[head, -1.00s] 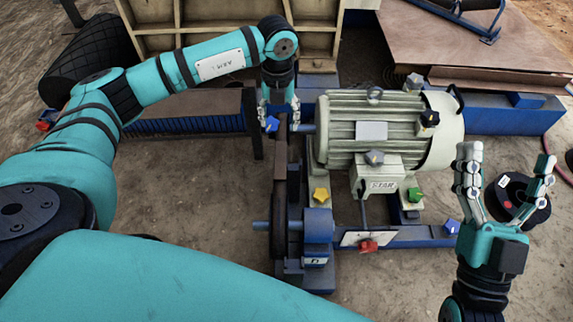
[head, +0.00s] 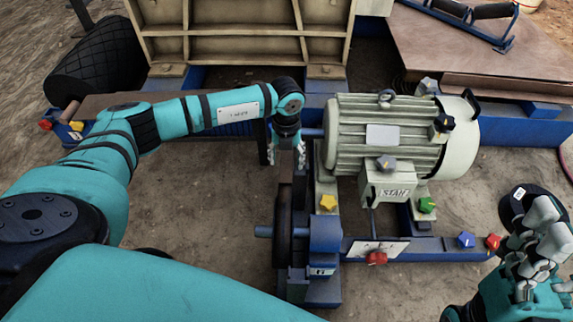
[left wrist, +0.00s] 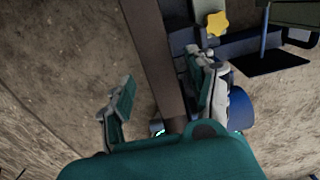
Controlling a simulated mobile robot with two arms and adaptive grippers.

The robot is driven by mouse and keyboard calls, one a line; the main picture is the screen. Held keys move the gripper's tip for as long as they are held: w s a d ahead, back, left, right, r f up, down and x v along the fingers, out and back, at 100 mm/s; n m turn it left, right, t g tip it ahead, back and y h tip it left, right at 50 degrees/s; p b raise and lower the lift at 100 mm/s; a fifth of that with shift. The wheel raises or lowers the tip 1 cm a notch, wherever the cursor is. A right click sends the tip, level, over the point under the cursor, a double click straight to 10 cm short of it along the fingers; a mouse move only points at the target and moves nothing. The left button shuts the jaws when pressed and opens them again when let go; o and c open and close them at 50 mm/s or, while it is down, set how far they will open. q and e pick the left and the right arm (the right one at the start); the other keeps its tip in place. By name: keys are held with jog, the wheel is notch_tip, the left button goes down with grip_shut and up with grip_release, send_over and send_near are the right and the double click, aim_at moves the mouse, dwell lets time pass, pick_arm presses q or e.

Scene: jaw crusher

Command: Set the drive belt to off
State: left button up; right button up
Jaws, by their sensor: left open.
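The drive belt (head: 299,186) is a dark brown strip running from the motor's shaft side down to the black wheel (head: 283,235). In the left wrist view the belt (left wrist: 152,45) passes between the fingers of my left gripper (left wrist: 168,72), closer to the right finger. In the head view my left gripper (head: 287,158) points down at the upper end of the belt, open. Whether a finger touches the belt I cannot tell. My right gripper (head: 540,225) is at the right edge, away from the belt, its fingers overlapping in view.
The pale green motor (head: 382,140) stands right of the belt. A yellow star knob (head: 328,202) is close beside the belt; it also shows in the left wrist view (left wrist: 217,23). A red knob (head: 376,258) and blue frame rails (head: 430,247) lie in front. Bare ground is left of the wheel.

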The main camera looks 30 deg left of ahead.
pick_arm(q)
jog(key=shift+f, duration=0.9)
jog(key=shift+c, duration=0.3)
grip_shut()
